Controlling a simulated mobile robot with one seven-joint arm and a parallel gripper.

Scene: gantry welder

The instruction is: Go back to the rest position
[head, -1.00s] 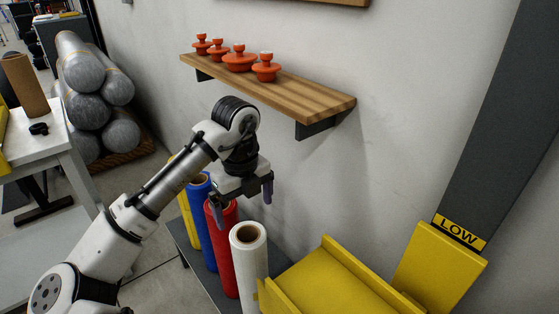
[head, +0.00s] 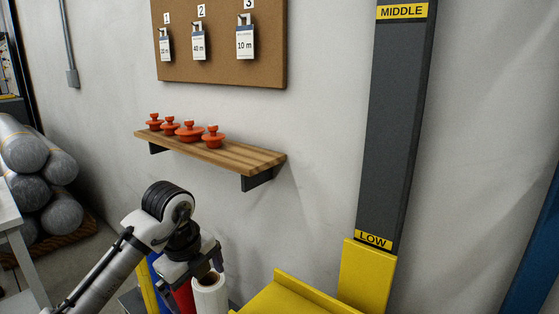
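My gripper (head: 208,277) points downward at the lower middle of the head view, below the wooden shelf. It is in front of or above the upright rolls. Its two dark fingers look apart, and I see nothing held between them. A white roll (head: 210,295) stands just below it, with a red roll (head: 184,298) to the left, partly hidden by my wrist. A blue roll (head: 155,283) is mostly hidden behind my arm.
A wooden shelf (head: 230,155) on the wall carries several orange knobbed pieces (head: 190,131). A yellow carriage (head: 366,275) sits at LOW on a dark column (head: 398,130). Grey rolls (head: 40,180) are stacked at left. A corkboard (head: 222,65) with tags hangs above the shelf.

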